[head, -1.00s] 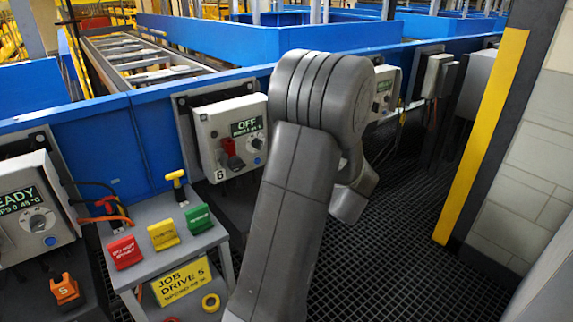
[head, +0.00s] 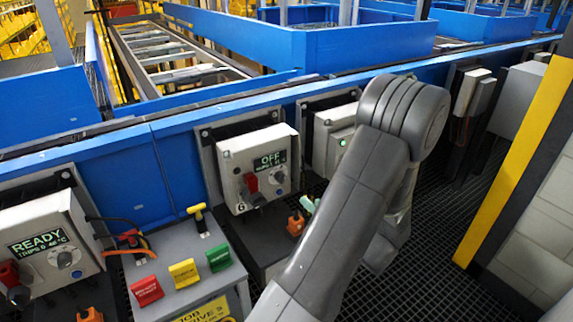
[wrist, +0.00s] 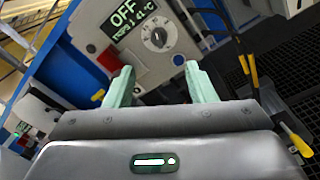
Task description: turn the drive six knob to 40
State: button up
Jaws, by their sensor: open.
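The drive six box (head: 232,157) is a pale panel marked 6 with an OFF display. Its round knob (head: 280,177) sits at the right of the panel, and a red switch (head: 251,184) is at its left. In the wrist view the knob (wrist: 158,38) is grey with a dark centre and a white mark; its setting is too small to read. My gripper (wrist: 160,86) is open and empty, its two mint fingers apart below the knob and not touching it. In the head view only a mint finger shows, right of and below the box; my arm hides the rest.
Another grey box (head: 328,150) stands to the right, partly behind my arm. A READY box (head: 30,225) is at left. A small table (head: 165,272) with red, yellow and green tags stands in front. An orange object (head: 296,224) is below box six.

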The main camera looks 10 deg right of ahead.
aim_at(281, 178)
jog(key=x, duration=1.3)
jog(key=shift+w+a+p, duration=0.2)
jog(key=shift+w+p, duration=0.15)
jog(key=shift+p, duration=0.1)
jog(key=shift+c, duration=0.4)
jog(key=c, duration=0.9)
